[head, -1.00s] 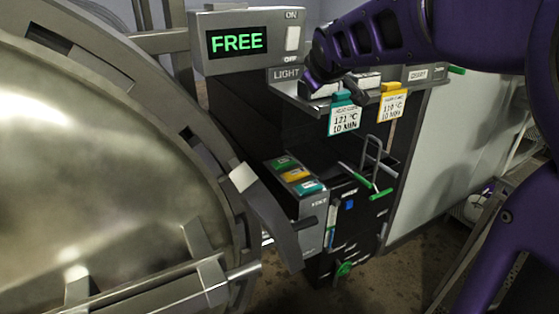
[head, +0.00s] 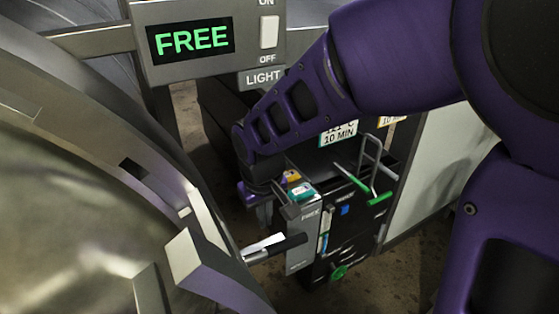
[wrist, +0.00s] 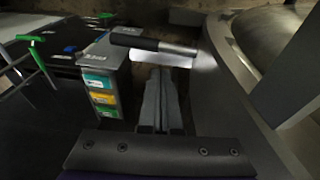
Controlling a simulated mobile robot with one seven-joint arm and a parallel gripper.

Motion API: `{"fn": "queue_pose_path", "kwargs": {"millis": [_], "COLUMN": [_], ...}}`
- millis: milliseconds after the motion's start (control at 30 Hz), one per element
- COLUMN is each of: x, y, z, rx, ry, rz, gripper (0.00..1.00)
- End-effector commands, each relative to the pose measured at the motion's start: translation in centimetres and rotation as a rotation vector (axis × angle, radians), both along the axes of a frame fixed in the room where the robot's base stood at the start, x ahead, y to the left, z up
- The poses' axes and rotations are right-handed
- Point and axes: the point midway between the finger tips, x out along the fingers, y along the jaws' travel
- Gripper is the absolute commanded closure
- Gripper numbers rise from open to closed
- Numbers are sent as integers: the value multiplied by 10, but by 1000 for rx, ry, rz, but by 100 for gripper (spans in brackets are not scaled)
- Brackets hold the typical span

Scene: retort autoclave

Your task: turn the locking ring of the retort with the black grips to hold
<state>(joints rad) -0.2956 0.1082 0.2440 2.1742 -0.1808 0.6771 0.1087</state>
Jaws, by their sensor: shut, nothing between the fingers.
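The retort's round steel door (head: 50,220) fills the left of the head view, with the grey locking ring (head: 155,145) around its edge. One black grip (head: 290,245) on a bright steel stem sticks out to the right from the ring's side. In the wrist view, this black grip (wrist: 134,41) lies crosswise just beyond the fingertips, its stem running right towards the ring (wrist: 240,100). My gripper (wrist: 161,72) is shut and empty, its fingers pointing at the grip and stem.
A display (head: 192,39) reads FREE beside a light switch (head: 269,31). A grey box with coloured cards (head: 303,240) stands close to the grip and also shows in the wrist view (wrist: 103,75). A dark cart with green handles (head: 380,199) is to the right.

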Motion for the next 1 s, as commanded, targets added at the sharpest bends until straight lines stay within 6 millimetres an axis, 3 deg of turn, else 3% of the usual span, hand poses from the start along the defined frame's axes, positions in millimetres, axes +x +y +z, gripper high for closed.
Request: {"fn": "queue_pose_path", "kwargs": {"millis": [600, 800, 1000], "x": [23, 28, 29], "y": [2, 3, 3], "z": [-113, -130, -133], "rx": [-1, 0, 1], "ry": [2, -1, -3], "rz": [1, 1, 1], "gripper": [100, 100, 100]}}
